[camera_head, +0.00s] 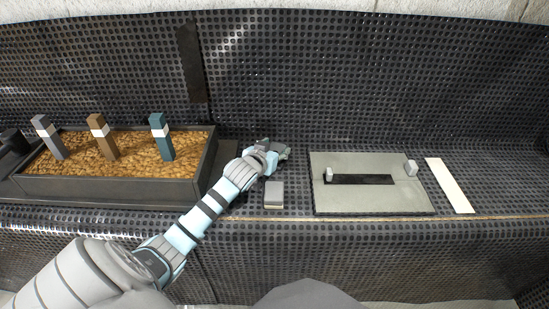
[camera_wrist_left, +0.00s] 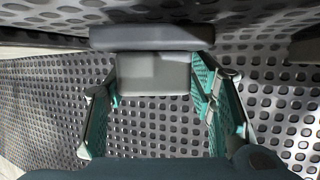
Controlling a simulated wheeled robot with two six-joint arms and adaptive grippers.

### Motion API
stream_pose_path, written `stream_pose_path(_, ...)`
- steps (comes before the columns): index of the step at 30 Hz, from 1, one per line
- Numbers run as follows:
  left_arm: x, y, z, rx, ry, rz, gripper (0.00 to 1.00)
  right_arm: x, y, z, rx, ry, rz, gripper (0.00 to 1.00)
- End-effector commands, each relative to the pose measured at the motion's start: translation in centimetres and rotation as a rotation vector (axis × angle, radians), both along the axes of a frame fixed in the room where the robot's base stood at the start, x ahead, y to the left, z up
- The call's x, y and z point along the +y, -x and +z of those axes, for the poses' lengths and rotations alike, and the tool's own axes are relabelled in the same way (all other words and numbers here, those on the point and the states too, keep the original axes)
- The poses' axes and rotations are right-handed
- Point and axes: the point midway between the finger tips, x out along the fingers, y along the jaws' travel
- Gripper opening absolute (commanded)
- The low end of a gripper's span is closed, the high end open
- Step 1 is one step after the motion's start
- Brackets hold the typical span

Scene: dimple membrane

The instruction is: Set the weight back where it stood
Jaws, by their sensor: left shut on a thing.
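My left gripper (camera_head: 281,151) is above the bench, between the gravel box and the pale plate. In the left wrist view, my left gripper (camera_wrist_left: 155,88) has its teal-lined fingers closed on the sides of a grey block (camera_wrist_left: 155,75), which appears to be the weight. A darker grey slab (camera_wrist_left: 150,37) shows along the block's upper edge. In the head view the held weight cannot be told apart clearly from the fingers. Any gap beneath it cannot be judged. My right gripper is not in view.
A small grey block (camera_head: 274,192) rests in front of my left gripper. The gravel box (camera_head: 110,188) at left holds three upright banded posts. The pale slotted plate (camera_head: 375,202) bears two small pale knobs. A white strip (camera_head: 449,184) lies to its right. A perforated wall stands behind.

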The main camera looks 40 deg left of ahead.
Motion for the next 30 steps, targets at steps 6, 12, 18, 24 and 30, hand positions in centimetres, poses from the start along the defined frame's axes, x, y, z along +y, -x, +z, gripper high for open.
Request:
stream_pose_path(6, -0.03, -0.05, -0.58, -0.003, 0.0, -0.001, 0.0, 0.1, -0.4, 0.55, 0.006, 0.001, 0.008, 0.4)
stream_pose_path(12, -0.03, -0.05, -0.8, -0.003, 0.0, -0.001, 0.0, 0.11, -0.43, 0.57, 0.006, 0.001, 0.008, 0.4)
stream_pose_path(18, -0.02, 0.01, -0.89, 0.001, 0.0, 0.0, 0.7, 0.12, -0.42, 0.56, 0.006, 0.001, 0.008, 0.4)
stream_pose_path(24, -0.01, 0.0, -0.87, 0.001, 0.0, 0.0, 0.7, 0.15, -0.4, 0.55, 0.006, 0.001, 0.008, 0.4)
stream_pose_path(30, -0.19, 0.79, -0.19, 0.002, -0.001, 0.001, 0.7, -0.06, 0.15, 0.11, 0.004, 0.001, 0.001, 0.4)
